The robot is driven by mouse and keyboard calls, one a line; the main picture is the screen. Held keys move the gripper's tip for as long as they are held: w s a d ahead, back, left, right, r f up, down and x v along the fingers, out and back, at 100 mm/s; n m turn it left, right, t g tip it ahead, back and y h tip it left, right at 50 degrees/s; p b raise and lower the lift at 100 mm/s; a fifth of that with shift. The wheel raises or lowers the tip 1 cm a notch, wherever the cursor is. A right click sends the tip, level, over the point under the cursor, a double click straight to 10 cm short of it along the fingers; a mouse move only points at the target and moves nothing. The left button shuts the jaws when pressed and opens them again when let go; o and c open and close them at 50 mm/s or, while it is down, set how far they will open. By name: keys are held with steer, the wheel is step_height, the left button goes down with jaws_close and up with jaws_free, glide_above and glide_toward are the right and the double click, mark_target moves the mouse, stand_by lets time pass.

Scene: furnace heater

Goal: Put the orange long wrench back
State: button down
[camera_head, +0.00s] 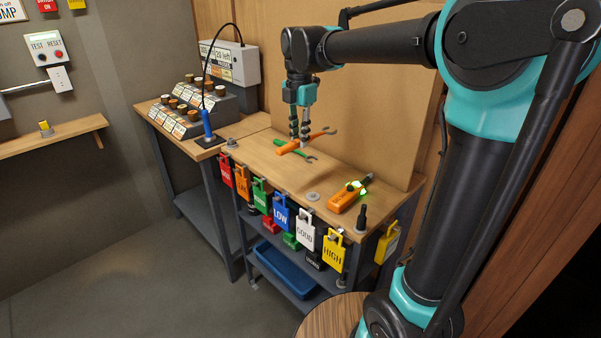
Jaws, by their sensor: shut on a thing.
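My gripper (299,138) points down over the back part of the wooden workbench (258,155). It is shut on the orange long wrench (288,148), whose handle runs to the lower left and whose open metal end lies to the right of the fingers. A green wrench (309,156) lies just below and behind it in the picture, crossing under it. I cannot tell whether the orange wrench touches the bench or the green wrench.
An orange tool with a lit green part (346,195) lies at the bench's right end, near a black upright peg (362,217). Coloured tags, including a blue one (281,213), hang along the front edge. A blue bin (283,270) sits below. A blue-handled probe (207,125) stands left.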

mark_target(300, 182)
step_height(300, 182, down, 13)
steer(key=shift+r, duration=0.2)
stand_by(0.4)
steer(key=c, duration=1.8)
jaws_free()
steer(key=shift+f, duration=0.15)
steer(key=o, duration=0.4)
steer(key=shift+o, duration=0.2)
step_height(300, 182, up, 12)
steer(key=shift+r, duration=0.15)
steer(key=shift+s, duration=0.1)
